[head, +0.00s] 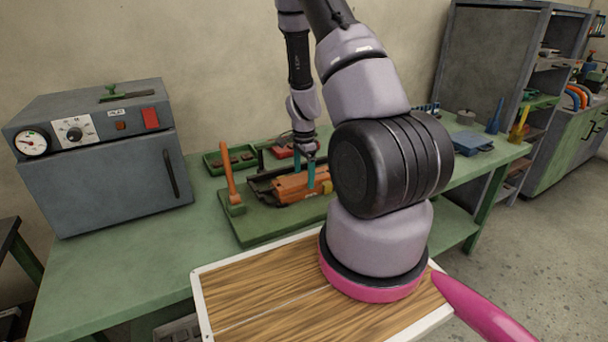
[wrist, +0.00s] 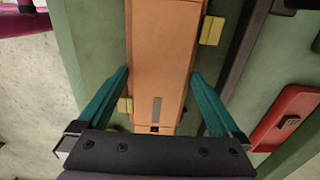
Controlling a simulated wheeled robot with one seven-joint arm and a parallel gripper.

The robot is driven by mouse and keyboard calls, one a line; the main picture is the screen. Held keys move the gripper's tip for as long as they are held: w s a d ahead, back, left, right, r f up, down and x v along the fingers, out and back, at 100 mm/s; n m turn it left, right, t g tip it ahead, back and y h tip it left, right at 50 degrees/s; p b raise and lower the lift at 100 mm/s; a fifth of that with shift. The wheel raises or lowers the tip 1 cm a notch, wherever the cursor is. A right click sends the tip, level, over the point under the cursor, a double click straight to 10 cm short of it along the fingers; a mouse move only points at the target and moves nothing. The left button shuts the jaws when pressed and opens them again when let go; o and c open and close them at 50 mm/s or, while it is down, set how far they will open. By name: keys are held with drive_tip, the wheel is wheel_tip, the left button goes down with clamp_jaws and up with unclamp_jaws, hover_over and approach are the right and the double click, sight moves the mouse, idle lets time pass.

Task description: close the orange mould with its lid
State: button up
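A long orange block (head: 291,188), part of the orange mould, lies in a dark cradle on a green board on the bench. Its plain upper face fills the middle of the wrist view (wrist: 163,65), with a grey strip and a small dark square near one end. I cannot tell whether this face is the lid or the mould's body. My gripper (head: 304,172) reaches down over it. Its two teal fingers (wrist: 161,75) are apart, one along each long side, with tips very close to the sides. Contact is unclear.
An upright orange handle (head: 228,172) stands left of the cradle. A green tray (head: 213,168) lies behind; a red case (wrist: 288,117) lies nearby. A grey oven (head: 105,150) stands at left. Yellow pieces (wrist: 211,30) flank the block.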

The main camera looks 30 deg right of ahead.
wheel_tip(320, 180, up, 11)
idle(0.5)
drive_tip(key=shift+f, duration=0.1)
idle(0.6)
drive_tip(key=s+a+r+n+t+y, duration=0.1)
drive_tip(key=s+a+r+n, duration=0.15)
drive_tip(key=r, duration=0.35)
drive_tip(key=s+a+r+n+t, duration=0.1)
drive_tip(key=a+r, duration=0.2)
drive_tip(key=r, duration=0.4)
drive_tip(key=s+a+r+n+t+y, duration=0.1)
drive_tip(key=a+r+n, duration=0.1)
drive_tip(key=r, duration=0.4)
drive_tip(key=s+a+r+n+t, duration=0.2)
drive_tip(key=s+r+n, duration=0.2)
drive_tip(key=s+r, duration=0.2)
drive_tip(key=s+a+r+n+t, duration=0.2)
drive_tip(key=s+a+r+n, duration=0.1)
drive_tip(key=s+r, duration=0.4)
drive_tip(key=shift+s+a+r+n, duration=0.15)
drive_tip(key=shift+s+a+n, duration=0.3)
drive_tip(key=shift+s, duration=0.65)
drive_tip(key=shift+d, duration=0.1)
